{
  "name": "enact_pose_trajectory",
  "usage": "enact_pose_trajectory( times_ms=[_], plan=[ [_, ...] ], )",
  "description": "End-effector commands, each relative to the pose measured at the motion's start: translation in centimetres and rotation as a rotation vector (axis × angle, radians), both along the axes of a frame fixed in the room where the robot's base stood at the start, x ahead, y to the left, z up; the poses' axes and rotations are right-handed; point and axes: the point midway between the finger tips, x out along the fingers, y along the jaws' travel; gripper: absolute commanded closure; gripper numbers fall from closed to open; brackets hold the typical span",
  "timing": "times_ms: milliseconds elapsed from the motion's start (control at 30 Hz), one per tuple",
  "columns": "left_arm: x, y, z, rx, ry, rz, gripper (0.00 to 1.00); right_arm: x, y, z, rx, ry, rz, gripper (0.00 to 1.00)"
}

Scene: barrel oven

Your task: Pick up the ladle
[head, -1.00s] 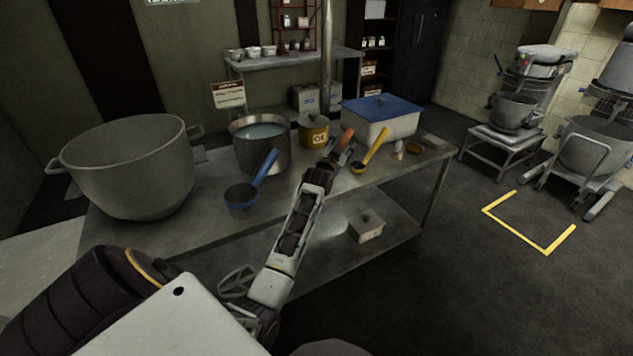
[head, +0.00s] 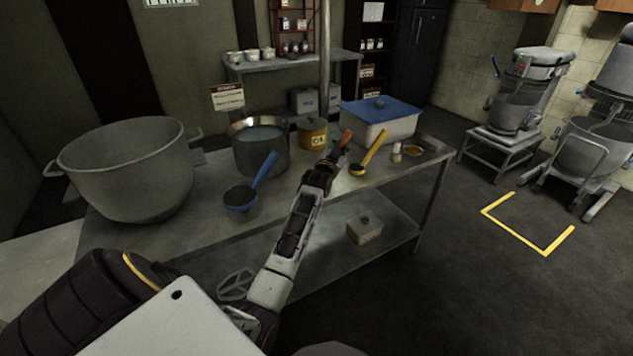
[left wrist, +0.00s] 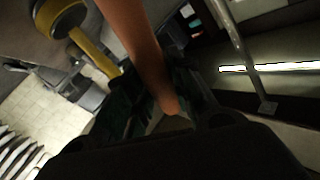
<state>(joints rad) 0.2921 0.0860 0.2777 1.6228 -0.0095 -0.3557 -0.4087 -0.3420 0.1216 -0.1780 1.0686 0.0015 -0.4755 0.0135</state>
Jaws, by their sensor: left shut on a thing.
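My left gripper (head: 328,164) is over the front part of the metal table and is shut on an orange-brown handle (head: 346,138). In the left wrist view the handle (left wrist: 140,50) runs down between the fingers. The far end of the held thing is hidden, so I cannot tell its full shape. A blue-handled ladle (head: 262,172) rests on the table to the left of my gripper. A yellow-handled ladle (head: 374,148) lies just to the right, and it also shows in the left wrist view (left wrist: 92,50). My right gripper is not in view.
A big grey pot (head: 130,175) stands at the table's left. A smaller pot of pale liquid (head: 262,155), a yellow can (head: 312,135) and a blue-lidded white box (head: 385,128) stand along the back. A small lidded box (head: 365,230) sits on the lower shelf.

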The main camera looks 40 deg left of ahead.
Motion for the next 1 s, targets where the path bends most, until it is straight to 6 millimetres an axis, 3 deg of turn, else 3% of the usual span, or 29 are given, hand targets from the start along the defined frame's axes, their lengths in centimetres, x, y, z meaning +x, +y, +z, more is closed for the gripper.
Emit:
enact_pose_trajectory(
  times_ms=[367,733,1000],
  plan=[
    [0.0,0.0,1.0,0.002,-0.002,0.0,1.0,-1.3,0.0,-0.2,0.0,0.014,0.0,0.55],
    [0.0,0.0,5.9,0.003,-0.004,0.0,1.0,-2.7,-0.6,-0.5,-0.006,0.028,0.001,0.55],
    [0.0,0.0,9.2,0.002,-0.002,0.001,1.0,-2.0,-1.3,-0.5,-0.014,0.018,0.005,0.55]
  ],
)
